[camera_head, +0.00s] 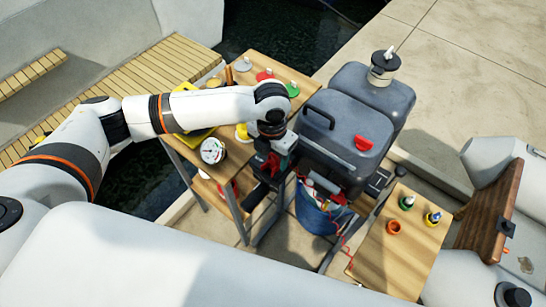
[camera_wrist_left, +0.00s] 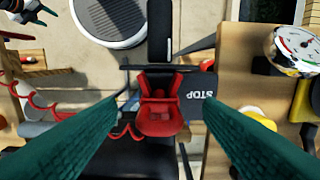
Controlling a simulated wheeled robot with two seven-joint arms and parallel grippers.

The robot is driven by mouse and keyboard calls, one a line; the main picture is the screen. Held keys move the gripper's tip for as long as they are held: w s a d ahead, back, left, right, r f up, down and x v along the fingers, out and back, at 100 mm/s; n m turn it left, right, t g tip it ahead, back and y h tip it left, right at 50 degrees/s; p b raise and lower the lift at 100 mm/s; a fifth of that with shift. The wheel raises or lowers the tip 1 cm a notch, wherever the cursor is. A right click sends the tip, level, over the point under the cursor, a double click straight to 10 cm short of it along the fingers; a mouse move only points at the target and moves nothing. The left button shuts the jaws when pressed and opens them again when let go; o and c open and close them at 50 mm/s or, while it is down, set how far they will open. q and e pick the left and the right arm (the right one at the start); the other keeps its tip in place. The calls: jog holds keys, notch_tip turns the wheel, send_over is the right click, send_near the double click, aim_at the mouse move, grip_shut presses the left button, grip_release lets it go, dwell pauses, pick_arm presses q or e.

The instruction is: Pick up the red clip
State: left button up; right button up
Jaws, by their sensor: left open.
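The red clip (camera_wrist_left: 160,119) shows in the left wrist view, centred between my two teal fingers and seen from above. It sits on a dark, narrow part. My left gripper (camera_wrist_left: 160,102) is open and empty, with one finger on each side of the clip in the picture. I cannot tell how far below the fingertips the clip lies. In the head view my left gripper (camera_head: 270,168) points down between the wooden table and the grey tank, and largely covers the clip's place. My right gripper is in neither view.
A wooden table (camera_head: 243,82) with a gauge (camera_head: 213,150) is left of the gripper. A grey tank (camera_head: 345,130) stands close on its right. A blue bucket (camera_head: 318,213) and a red coiled cord (camera_wrist_left: 62,103) are near. A small wooden table (camera_head: 385,262) holds bottles.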

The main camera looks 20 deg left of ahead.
pick_arm(q)
jog(key=shift+f, duration=1.25)
jog(key=c, duration=1)
